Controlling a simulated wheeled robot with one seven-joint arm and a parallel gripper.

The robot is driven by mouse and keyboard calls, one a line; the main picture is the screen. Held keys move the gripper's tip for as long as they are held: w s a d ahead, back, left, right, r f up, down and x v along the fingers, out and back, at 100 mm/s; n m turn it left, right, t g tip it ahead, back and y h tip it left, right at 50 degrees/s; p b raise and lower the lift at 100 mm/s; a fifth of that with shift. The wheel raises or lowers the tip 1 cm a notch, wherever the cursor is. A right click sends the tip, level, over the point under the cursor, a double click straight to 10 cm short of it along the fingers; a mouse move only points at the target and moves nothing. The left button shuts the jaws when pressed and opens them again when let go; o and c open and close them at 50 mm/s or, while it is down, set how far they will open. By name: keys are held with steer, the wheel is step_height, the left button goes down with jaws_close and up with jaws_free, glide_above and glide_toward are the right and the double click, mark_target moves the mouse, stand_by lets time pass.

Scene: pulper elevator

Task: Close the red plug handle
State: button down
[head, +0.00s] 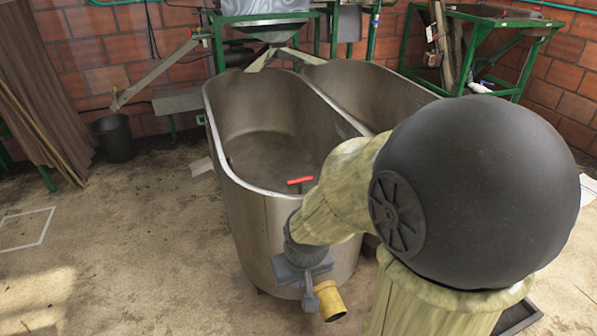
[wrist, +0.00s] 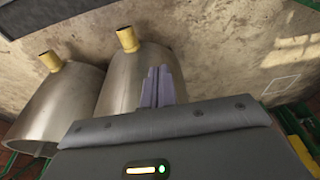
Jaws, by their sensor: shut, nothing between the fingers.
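The red plug handle (head: 300,181) is a short red bar that shows inside the near metal tub (head: 240,110), close to its front end. What it is fixed to below is hidden. My gripper (head: 311,298) is outside the tub, in front of its front wall and lower than the handle, beside the yellow outlet pipe (head: 331,302). In the wrist view my gripper's fingers (wrist: 158,85) are together and empty in front of a tub wall. The handle does not show in the wrist view.
A second metal tub (head: 350,85) stands beside the first; its outlet (wrist: 51,60) shows in the wrist view. A green metal frame (head: 217,48) stands behind. A dark bucket (head: 114,137) is at the left. The floor (head: 130,240) at the left front is clear.

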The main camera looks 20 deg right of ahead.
steer(key=shift+w, duration=0.1)
steer(key=w+d+r+t+p, duration=0.1)
steer(key=w+d+t+p, duration=0.2)
steer(key=w, duration=0.6)
steer(key=w+d+r+t+p, duration=0.1)
steer(key=w+d+t+p, duration=0.3)
steer(key=w+d+p, duration=0.3)
steer(key=w+d+r+t+p, duration=0.2)
steer(key=w+d+p, duration=0.3)
steer(key=w+p, duration=0.3)
steer(key=w+t, duration=0.1)
steer(key=w, duration=0.3)
steer(key=shift+w, duration=0.4)
